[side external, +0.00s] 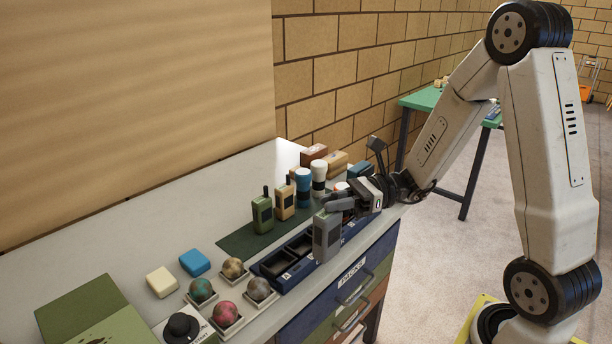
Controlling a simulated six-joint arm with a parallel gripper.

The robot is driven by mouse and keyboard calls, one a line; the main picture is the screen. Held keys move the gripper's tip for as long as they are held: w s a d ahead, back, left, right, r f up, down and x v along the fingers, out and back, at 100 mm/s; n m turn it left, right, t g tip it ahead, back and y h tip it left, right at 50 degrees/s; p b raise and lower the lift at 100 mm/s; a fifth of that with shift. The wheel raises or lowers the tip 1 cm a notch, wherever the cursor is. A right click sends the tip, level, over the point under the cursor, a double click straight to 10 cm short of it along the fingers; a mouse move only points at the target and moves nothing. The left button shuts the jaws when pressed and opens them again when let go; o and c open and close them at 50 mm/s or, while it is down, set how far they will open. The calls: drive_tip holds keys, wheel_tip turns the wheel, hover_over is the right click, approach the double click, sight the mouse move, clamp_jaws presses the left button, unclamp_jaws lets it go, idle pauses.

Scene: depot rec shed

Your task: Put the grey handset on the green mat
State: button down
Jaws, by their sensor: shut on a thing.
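My gripper (334,207) is shut on the grey handset (326,238) near its top. The handset hangs upright in front of the dark blue compartment tray (292,281), overlapping it in the picture; whether it touches the tray cannot be told. The dark green mat (233,240) lies on the bench behind the tray. A green handset (262,216) and a tan handset (284,204) stand upright on the mat. The far part of the mat is hidden by these and by my gripper.
Blue and white bottles (303,187) and boxes (313,154) stand behind my gripper. Balls in small trays, such as a red one (225,313), sit left of the tray, near a blue block (195,262) and a cream block (162,281). The mat's left end is bare.

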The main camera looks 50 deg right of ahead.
drive_tip(key=w+m+t+h, duration=0.4)
drive_tip(key=w+t, duration=0.1)
drive_tip(key=w, duration=0.6)
drive_tip(key=shift+f, duration=0.3)
drive_tip(key=shift+a, duration=0.1)
drive_tip(key=w+f, duration=0.9)
drive_tip(key=w, duration=0.4)
drive_tip(key=shift+w+a+f, duration=0.15)
drive_tip(key=shift+f, duration=0.1)
